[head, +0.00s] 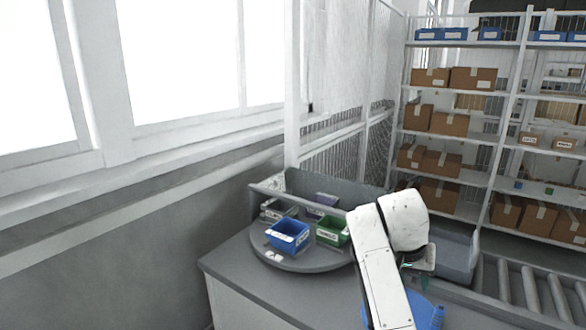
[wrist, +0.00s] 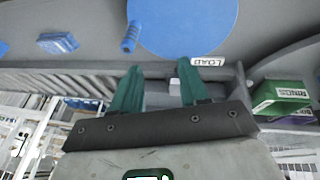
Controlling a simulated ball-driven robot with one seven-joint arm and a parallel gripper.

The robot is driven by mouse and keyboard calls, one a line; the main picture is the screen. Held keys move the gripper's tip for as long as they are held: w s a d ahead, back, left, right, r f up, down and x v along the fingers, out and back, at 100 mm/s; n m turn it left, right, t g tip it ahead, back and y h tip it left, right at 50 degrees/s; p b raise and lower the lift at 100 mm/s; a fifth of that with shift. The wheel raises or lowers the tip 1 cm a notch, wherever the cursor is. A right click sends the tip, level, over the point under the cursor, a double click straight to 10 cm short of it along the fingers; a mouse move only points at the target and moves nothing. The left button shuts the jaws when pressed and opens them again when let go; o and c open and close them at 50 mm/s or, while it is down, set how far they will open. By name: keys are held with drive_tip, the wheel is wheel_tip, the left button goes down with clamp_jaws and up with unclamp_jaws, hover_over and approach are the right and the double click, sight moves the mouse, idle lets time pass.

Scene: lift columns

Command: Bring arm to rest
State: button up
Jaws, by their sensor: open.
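My white arm (head: 378,265) reaches up from the bottom of the head view and bends over at its top. My gripper (wrist: 157,68) has two teal fingers set well apart, with nothing between them in the wrist view. In the head view part of a teal finger (head: 425,283) shows below the bent wrist, above the counter. A round blue disc (wrist: 185,25) lies beyond the fingertips, with a small blue cylinder (wrist: 130,38) at its edge and a LOAD label (wrist: 208,62) beside it. The arm hides part of the disc in the head view.
A round grey tray (head: 300,262) on the counter (head: 240,278) holds a blue bin (head: 288,236), a green bin (head: 331,232) and others. A roller conveyor (head: 530,285) lies at right. Shelves with boxes (head: 465,120) stand behind. A windowed wall is at left.

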drive_tip(key=shift+n+y, duration=0.5)
drive_tip(key=shift+n, duration=0.1)
drive_tip(key=s+f, duration=0.3)
drive_tip(key=f, duration=0.1)
drive_tip(key=s+d+f, duration=0.1)
drive_tip(key=s+f, duration=0.4)
drive_tip(key=f, duration=0.2)
drive_tip(key=shift+s+d+f, duration=0.25)
drive_tip(key=shift+s+f, duration=0.1)
drive_tip(key=shift+s, duration=0.05)
drive_tip(key=s+f+n+y, duration=0.1)
drive_tip(key=s+f, duration=0.7)
drive_tip(key=s, duration=0.4)
drive_tip(key=s+f+n+g+y, duration=0.1)
drive_tip(key=s+f+n, duration=0.1)
drive_tip(key=s, duration=2.2)
drive_tip(key=shift+f+n+y, duration=0.4)
